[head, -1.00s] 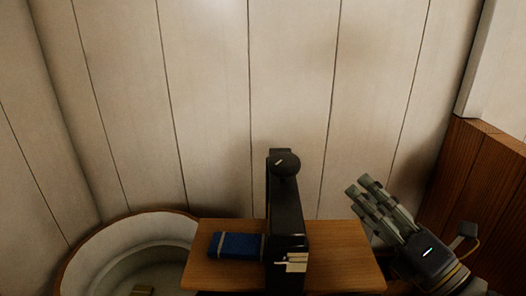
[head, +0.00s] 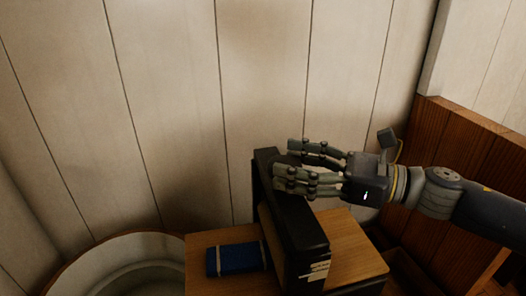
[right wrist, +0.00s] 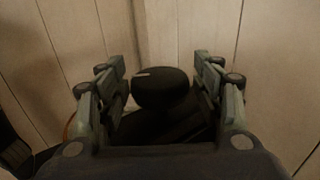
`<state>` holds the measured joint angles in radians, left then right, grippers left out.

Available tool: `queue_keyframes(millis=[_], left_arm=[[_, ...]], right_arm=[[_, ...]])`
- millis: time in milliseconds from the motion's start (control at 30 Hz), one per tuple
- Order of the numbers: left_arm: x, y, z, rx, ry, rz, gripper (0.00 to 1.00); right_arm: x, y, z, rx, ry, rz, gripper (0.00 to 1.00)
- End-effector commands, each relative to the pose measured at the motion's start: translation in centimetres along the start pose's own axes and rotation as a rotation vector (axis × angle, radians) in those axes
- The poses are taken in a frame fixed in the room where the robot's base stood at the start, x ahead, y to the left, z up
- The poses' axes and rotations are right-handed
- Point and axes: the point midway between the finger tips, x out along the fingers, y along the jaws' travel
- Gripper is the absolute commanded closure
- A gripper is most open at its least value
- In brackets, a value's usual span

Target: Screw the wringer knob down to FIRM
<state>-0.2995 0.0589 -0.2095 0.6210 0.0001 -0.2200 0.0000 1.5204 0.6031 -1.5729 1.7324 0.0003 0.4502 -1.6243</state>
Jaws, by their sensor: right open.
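The wringer (head: 299,222) is a tall black frame standing on a wooden board. Its round black knob (right wrist: 162,88) shows in the right wrist view, with a pale mark on its top near the left edge. In the head view my right gripper (head: 285,162) covers the knob at the top of the wringer. The right gripper is open, with one set of fingers on each side of the knob; in the right wrist view (right wrist: 162,75) a gap shows on both sides. A pale label (head: 318,271) is on the wringer's near end; its writing is too small to read. My left gripper is not in view.
The wooden board (head: 355,250) carries a folded blue cloth (head: 236,259) left of the wringer. A round pale tub (head: 122,246) stands at the lower left. A plank wall (head: 170,100) is close behind, and brown wood panelling (head: 470,150) is at the right.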

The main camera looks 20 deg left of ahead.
Motion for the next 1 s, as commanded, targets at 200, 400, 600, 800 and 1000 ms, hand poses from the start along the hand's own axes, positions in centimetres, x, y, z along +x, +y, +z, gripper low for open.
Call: queue_keyframes(millis=[200,400,600,800,1000], left_arm=[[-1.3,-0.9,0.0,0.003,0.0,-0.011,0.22],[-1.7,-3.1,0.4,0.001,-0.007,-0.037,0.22],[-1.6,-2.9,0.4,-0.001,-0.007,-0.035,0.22],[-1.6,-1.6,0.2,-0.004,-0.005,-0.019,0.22],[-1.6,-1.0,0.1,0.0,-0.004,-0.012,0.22]], right_arm=[[3.8,0.1,0.2,0.002,0.0,0.002,0.39],[5.2,0.0,0.1,0.001,-0.001,0.0,0.39],[5.4,0.0,0.0,0.001,-0.001,0.0,0.39],[5.4,0.0,0.0,0.001,-0.001,0.0,0.64],[5.4,0.0,0.0,0.002,-0.001,0.0,0.81]])
